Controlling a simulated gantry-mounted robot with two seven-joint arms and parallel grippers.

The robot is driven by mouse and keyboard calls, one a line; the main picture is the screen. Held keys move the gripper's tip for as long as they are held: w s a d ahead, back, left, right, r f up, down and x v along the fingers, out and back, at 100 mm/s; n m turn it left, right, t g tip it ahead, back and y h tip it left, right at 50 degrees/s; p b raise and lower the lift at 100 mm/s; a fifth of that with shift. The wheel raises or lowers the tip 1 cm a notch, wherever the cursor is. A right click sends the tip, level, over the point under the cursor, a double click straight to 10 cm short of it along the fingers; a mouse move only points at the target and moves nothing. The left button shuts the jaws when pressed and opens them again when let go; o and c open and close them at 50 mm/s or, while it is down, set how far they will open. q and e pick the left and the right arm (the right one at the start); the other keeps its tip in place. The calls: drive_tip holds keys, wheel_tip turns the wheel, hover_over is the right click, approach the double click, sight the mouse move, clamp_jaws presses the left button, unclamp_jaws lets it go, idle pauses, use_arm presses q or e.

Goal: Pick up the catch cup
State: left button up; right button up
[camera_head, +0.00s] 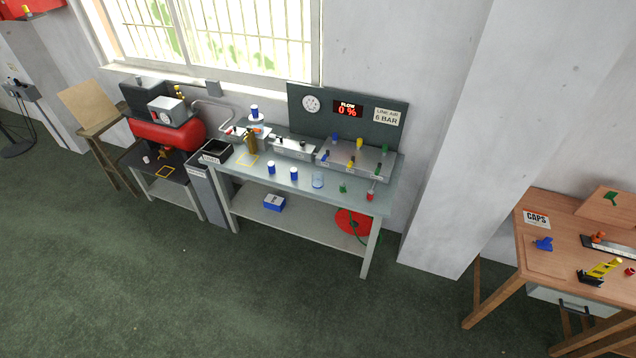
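A small clear, bluish cup (318,180) stands upright on the grey metal workbench (262,180), near its front edge. It looks like the catch cup, though I see no label on it. It stands apart from the blue-topped white container (294,173) on its left and the small green part (343,188) on its right. Neither of my grippers is in view.
A valve panel (375,149) and a gauge board (330,90) stand behind the cup. A red-capped item (370,197) is at the bench's right end. A wooden table (560,262) stands at far right. The green floor in front is clear.

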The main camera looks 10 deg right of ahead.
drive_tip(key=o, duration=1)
